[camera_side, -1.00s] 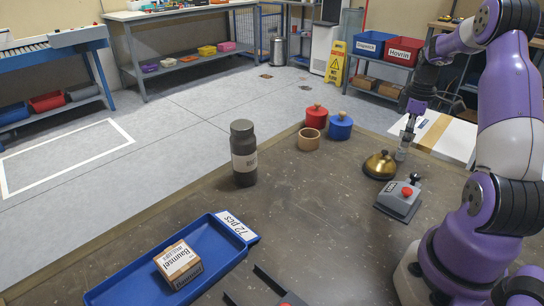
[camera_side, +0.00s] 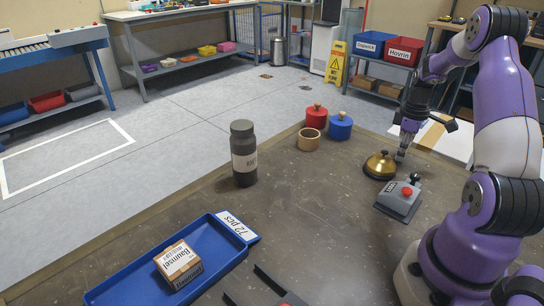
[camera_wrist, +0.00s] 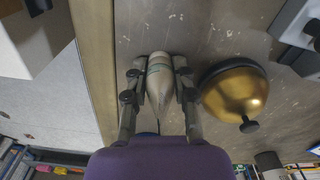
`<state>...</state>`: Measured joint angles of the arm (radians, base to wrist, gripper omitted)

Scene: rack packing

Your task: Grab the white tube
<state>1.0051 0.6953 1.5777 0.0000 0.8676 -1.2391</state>
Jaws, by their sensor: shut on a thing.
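The white tube (camera_wrist: 160,76) is pale and narrows to a point. It sits between the two fingers of my gripper (camera_wrist: 159,85) in the wrist view, with a finger pad against each side. My gripper is shut on it. In the side view my gripper (camera_side: 401,152) is low over the table's far right part, just behind the brass bell. The tube is too small there to tell from the fingers. Whether its lower end touches the table cannot be told.
The brass bell (camera_side: 380,165) stands close beside my gripper, also in the wrist view (camera_wrist: 235,92). A grey box with a red button (camera_side: 400,198) is in front. Red (camera_side: 316,116) and blue (camera_side: 340,127) lidded pots, a dark bottle (camera_side: 243,155) and a blue tray (camera_side: 215,262) stand farther left.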

